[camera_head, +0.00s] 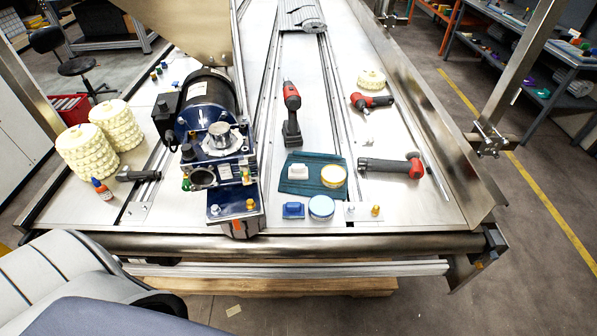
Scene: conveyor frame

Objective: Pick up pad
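Several things here could be the pad, and I cannot tell which one is meant. A round pale pad with a yellow rim (333,176) lies on a dark teal mat (298,187) near the front of the conveyor frame. A round light-blue pad (321,207) lies just in front of the mat, beside a small blue block (293,210). Two stacks of cream ribbed discs (86,151) stand at the left, and a smaller cream ribbed piece (371,79) lies at the back right. Neither gripper is in view; parts of my own body fill the lower left.
A dark blue motor unit (207,97) stands left of the mat. A red-black drill (291,112), a red-black tool (371,101) and another tool (391,167) lie around the mat. A raised metal side rail (440,130) bounds the right. Bare metal lies between the tools.

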